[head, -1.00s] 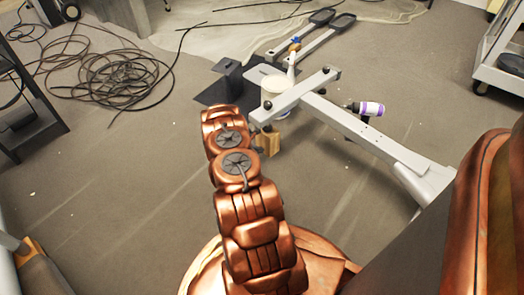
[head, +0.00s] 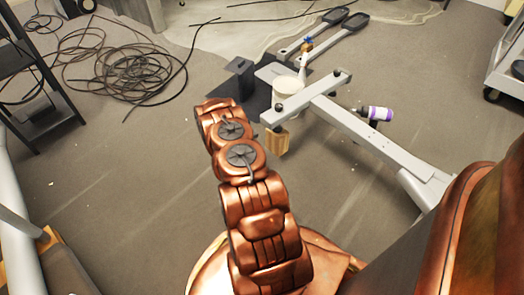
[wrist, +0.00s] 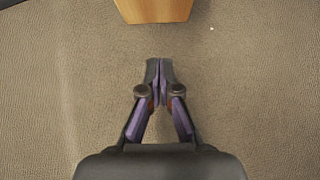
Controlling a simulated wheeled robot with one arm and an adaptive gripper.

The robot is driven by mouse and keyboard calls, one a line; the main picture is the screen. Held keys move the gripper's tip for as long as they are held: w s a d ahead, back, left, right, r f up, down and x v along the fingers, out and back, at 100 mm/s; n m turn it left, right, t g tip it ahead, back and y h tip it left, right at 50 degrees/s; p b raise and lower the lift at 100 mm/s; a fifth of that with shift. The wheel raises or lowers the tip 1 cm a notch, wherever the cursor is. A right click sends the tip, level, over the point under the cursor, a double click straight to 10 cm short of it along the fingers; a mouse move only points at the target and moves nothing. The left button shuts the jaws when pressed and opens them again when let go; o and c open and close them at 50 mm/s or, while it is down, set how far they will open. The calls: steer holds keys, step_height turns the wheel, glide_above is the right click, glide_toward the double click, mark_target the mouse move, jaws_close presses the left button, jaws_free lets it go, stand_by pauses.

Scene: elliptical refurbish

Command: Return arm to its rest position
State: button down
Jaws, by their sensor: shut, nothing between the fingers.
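My gripper (wrist: 159,68) shows in the wrist view with its two purple-and-black fingers together and nothing between them. It points over bare carpet, a little short of a wooden block (wrist: 155,9) at the top edge of that view. In the head view my copper-coloured arm rises from the lower middle and is bent at its joints. The gripper itself is hidden behind the arm there. A wooden block (head: 277,142) stands under the end of a grey metal frame, just right of my arm.
Coiled black cable (head: 115,62) lies upper left. A black shelf (head: 45,105) stands left. Carpet between shelf and arm is clear.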

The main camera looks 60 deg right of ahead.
steer(key=shift+p+v, duration=0.55)
steer(key=shift+v, duration=1.9)
